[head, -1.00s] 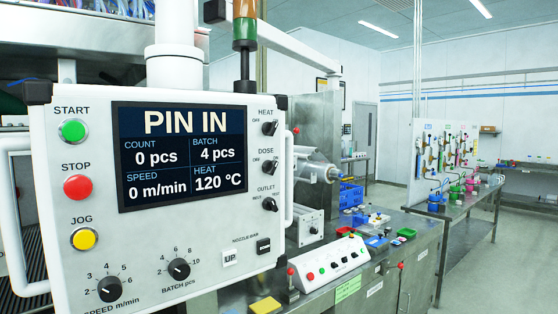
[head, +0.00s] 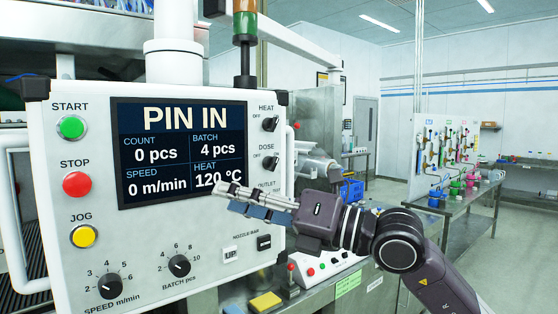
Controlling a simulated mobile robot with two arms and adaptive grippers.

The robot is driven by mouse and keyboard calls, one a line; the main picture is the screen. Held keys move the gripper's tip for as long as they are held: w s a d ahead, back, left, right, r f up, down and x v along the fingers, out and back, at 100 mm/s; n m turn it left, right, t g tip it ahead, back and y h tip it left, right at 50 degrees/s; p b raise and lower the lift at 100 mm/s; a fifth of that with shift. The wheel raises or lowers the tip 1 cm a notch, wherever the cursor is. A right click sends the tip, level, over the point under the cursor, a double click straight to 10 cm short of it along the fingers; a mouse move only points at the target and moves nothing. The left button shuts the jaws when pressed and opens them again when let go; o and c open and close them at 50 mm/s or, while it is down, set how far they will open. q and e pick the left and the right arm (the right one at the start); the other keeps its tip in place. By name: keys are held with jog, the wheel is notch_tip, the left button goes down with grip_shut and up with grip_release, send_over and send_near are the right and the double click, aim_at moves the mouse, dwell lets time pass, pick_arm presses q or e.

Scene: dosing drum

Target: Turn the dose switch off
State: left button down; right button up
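The dose switch (head: 270,163) is a black rotary knob on the right side of the white control panel (head: 150,232), between the heat switch (head: 270,124) and the outlet label. Its OFF mark is at the left and its ON mark at the right; the knob appears tilted toward ON. My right gripper (head: 220,195) reaches in from the right, in front of the panel, below and left of the dose switch and apart from it. Its fingers lie close together in this view, but I cannot tell their opening. It hides the outlet switch. My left gripper is not in view.
A white handle (head: 290,160) runs along the panel's right edge. Start, stop and jog buttons are at the left. A steel bench (head: 375,290) stands behind my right arm.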

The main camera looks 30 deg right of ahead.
aim_at(278, 159)
jog(key=d+r+m+t+h, duration=0.2)
jog(key=d+r+m+h, duration=0.25)
jog(key=d+h, duration=0.75)
jog(key=w+p, duration=0.1)
jog(key=w, duration=0.1)
jog(key=w+d+y+p, duration=0.1)
jog(key=p, duration=0.1)
jog(key=w+r+y+p, duration=0.1)
jog(key=w, duration=0.1)
jog(key=shift+w+d+n+p, duration=0.35)
jog(key=shift+d+p, duration=0.05)
jog(key=shift+w+a+f+p, duration=0.1)
jog(key=shift+w+f+p, duration=0.1)
jog(key=shift+w, duration=0.25)
jog(key=shift+w+f+p, duration=0.1)
jog(key=shift+w+p, duration=0.1)
jog(key=shift+w, duration=0.25)
grip_shut()
jog(key=shift+y, duration=0.4)
